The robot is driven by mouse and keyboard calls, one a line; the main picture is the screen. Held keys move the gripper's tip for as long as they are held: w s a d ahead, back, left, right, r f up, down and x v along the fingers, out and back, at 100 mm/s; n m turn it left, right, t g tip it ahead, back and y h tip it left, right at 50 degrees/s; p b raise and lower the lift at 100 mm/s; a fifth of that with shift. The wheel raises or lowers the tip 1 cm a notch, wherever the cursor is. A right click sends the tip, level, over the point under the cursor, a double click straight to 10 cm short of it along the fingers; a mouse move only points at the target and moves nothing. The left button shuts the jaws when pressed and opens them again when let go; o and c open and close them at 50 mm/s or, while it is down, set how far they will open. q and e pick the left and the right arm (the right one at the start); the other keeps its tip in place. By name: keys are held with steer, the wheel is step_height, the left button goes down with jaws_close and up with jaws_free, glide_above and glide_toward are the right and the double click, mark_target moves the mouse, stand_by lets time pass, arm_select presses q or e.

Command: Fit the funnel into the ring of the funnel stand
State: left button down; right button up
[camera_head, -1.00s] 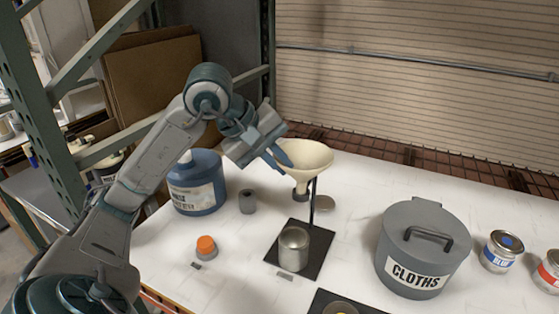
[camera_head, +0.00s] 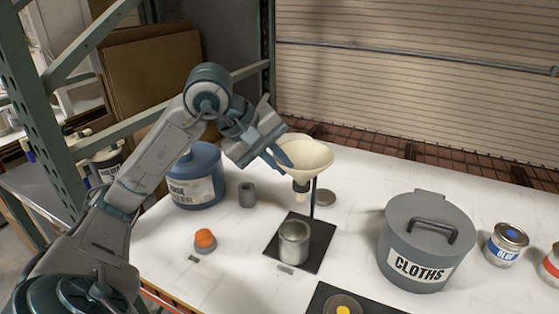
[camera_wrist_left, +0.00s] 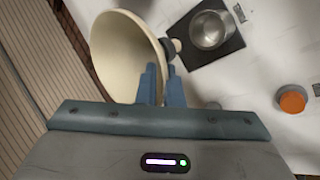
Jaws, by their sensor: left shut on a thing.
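The cream funnel (camera_head: 308,155) is upright in the head view, above the stand. My left gripper (camera_head: 284,158) is shut on the left side of its rim; the blue fingers also show in the wrist view (camera_wrist_left: 161,85). The funnel stand (camera_head: 313,205) has a black base plate and a thin upright post. Its dark ring (camera_head: 301,187) is around the funnel's spout, with a pale tip (camera_head: 302,197) showing below it. The wrist view also shows the dark ring (camera_wrist_left: 168,48) around the spout. How firmly the funnel seats is unclear. My right gripper is out of view.
An open metal can (camera_head: 294,243) stands on the base plate below the spout. A blue jug (camera_head: 196,178), a grey cylinder (camera_head: 246,195) and an orange-topped cap (camera_head: 204,240) are to the left. A grey CLOTHS bin (camera_head: 425,240) and paint cans (camera_head: 505,245) are to the right.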

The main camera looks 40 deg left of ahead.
arm_select(q)
steer(key=shift+f+b, duration=0.3)
steer(key=shift+f, duration=0.1)
steer(key=c, duration=1.5)
jaws_free()
steer(key=shift+s+a+r, duration=0.2)
steer(key=shift+r, duration=0.25)
steer(key=b+v, duration=0.1)
steer(key=v, duration=0.9)
steer(key=shift+b, duration=0.4)
steer(key=shift+d, duration=0.15)
